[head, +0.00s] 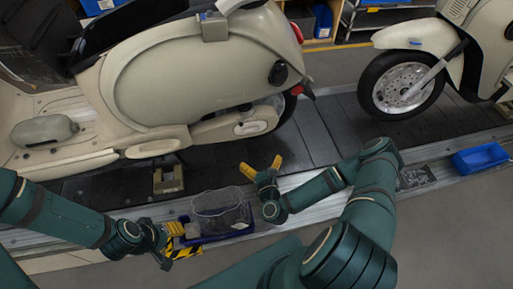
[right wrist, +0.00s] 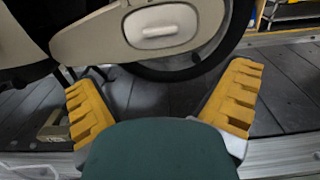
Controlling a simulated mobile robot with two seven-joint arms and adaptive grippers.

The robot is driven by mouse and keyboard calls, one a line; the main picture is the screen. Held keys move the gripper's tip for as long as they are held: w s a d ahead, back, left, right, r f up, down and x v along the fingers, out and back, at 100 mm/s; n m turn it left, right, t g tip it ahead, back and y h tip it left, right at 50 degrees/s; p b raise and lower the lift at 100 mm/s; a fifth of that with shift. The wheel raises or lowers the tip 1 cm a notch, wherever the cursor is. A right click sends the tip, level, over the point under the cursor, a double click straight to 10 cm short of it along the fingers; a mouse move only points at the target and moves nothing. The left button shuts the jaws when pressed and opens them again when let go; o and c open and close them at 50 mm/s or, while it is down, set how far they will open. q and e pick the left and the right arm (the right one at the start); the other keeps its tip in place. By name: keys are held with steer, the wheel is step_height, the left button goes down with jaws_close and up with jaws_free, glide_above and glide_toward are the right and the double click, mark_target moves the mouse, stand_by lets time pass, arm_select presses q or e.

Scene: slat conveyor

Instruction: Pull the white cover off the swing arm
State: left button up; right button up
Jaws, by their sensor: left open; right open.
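The white cover (head: 250,127) is a small oval piece on the beige swing arm (head: 215,131) beside the scooter's rear wheel. In the right wrist view, the cover (right wrist: 160,26) is at the top centre, on the swing arm (right wrist: 92,42). My right gripper (head: 262,167) is open and empty, below the cover in the head view and apart from it. Its two yellow fingers (right wrist: 163,88) are spread wide below the swing arm in the wrist view. My left gripper (head: 166,238) is open, low at the left beside the blue bin; its fingertips are partly hard to make out.
A blue bin (head: 238,233) with a clear bag (head: 221,212) in it stands at the conveyor's near edge. A cardboard-coloured block (head: 168,180) sits on the slats. A second scooter's wheel (head: 398,86) is at the right. Another blue bin (head: 480,158) lies at the right edge.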

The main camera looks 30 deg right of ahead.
mark_target(252, 131)
steer(key=b+x, duration=0.2)
steer(key=x, duration=1.1)
steer(key=shift+w+d+r, duration=0.15)
steer(key=shift+w, duration=0.15)
steer(key=c, duration=1.4)
